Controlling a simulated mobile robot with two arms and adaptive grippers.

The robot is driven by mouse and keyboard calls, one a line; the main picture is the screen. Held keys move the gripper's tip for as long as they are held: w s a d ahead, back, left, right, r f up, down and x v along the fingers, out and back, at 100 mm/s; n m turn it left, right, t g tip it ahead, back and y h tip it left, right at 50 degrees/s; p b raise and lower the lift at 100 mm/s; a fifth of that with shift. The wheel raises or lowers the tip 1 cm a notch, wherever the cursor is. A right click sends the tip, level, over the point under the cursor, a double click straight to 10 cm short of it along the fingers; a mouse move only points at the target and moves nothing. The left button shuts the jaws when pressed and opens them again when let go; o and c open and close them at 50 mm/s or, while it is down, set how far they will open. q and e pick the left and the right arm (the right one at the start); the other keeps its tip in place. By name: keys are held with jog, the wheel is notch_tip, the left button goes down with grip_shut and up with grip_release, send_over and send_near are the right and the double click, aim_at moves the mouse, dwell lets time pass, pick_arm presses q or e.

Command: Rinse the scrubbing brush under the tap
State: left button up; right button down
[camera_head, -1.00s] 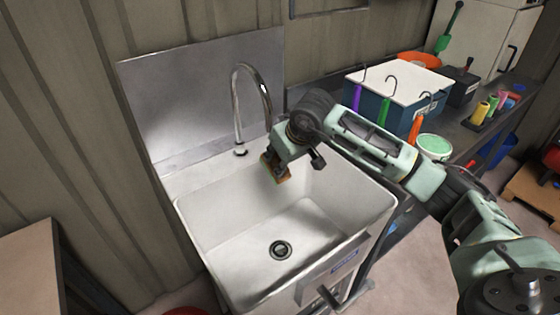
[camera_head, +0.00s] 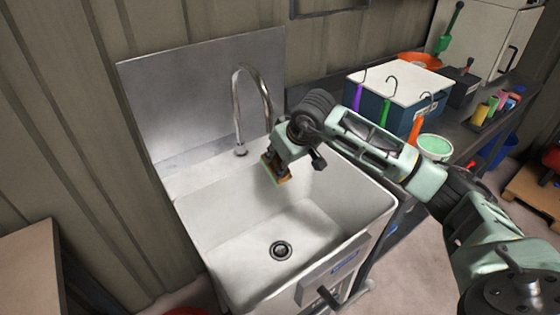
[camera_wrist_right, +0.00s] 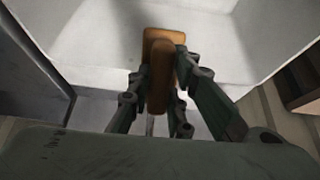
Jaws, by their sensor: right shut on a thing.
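The scrubbing brush (camera_head: 282,179) is a small orange-brown block at the tip of my right gripper (camera_head: 275,168), over the back right part of the white sink (camera_head: 230,246). In the right wrist view the wooden brush (camera_wrist_right: 161,80) sits between the two fingers of my right gripper (camera_wrist_right: 162,88), which is shut on it. The chrome tap (camera_head: 238,110) arches over the sink's back ledge, left of the brush. The brush is apart from the spout. I see no water at the spout. Its bristles are hard to make out. My left gripper is not in view.
A dark bench (camera_head: 463,130) right of the sink carries a blue box with a white top (camera_head: 400,80), a green-topped tub (camera_head: 434,147) and coloured rolls (camera_head: 487,108). A metal backsplash (camera_head: 205,90) stands behind the tap. The basin around the drain (camera_head: 281,250) is empty.

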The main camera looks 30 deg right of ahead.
jog(key=s, duration=0.1)
jog(key=s+r, duration=0.1)
jog(key=s, duration=0.2)
jog(key=shift+s+d+r, duration=0.25)
jog(key=shift+s+d, duration=0.05)
jog(key=shift+d, duration=0.1)
jog(key=b, duration=0.2)
send_near(288, 171)
jog(key=s+f, duration=0.1)
jog(key=s, duration=0.1)
jog(key=s+f, duration=0.2)
jog(key=shift+d+f, duration=0.15)
jog(key=shift+f, duration=0.05)
jog(key=s+a+m+h, duration=0.1)
jog(key=s+a, duration=0.3)
jog(key=a, duration=0.8)
jog(key=shift+f+m, duration=0.3)
jog(key=shift+m, duration=0.1)
jog(key=shift+w+a+f, duration=0.1)
jog(key=shift+w+a, duration=0.05)
